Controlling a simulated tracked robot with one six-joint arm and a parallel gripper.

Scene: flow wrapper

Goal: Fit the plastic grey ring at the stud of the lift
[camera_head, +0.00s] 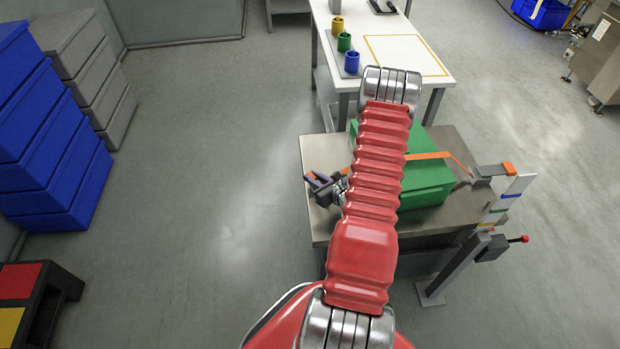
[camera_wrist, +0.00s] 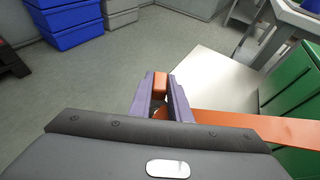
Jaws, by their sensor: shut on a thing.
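My gripper (camera_head: 322,186) is at the left end of the steel-topped table (camera_head: 318,152), left of a green box (camera_head: 428,178). In the wrist view its two purple fingers (camera_wrist: 160,92) are shut on an orange piece (camera_wrist: 160,80). A flat orange strap (camera_wrist: 235,122) runs from near the fingers to the right; whether it joins the held piece is unclear. In the head view the orange strap (camera_head: 428,155) crosses the green box towards a grey bracket (camera_head: 482,174) with an orange tab. I cannot make out a grey ring or a stud. My red arm hides part of the box.
A white table (camera_head: 335,40) with a yellow, a green and a blue cup is behind. Blue crates (camera_head: 45,130) stand at left.

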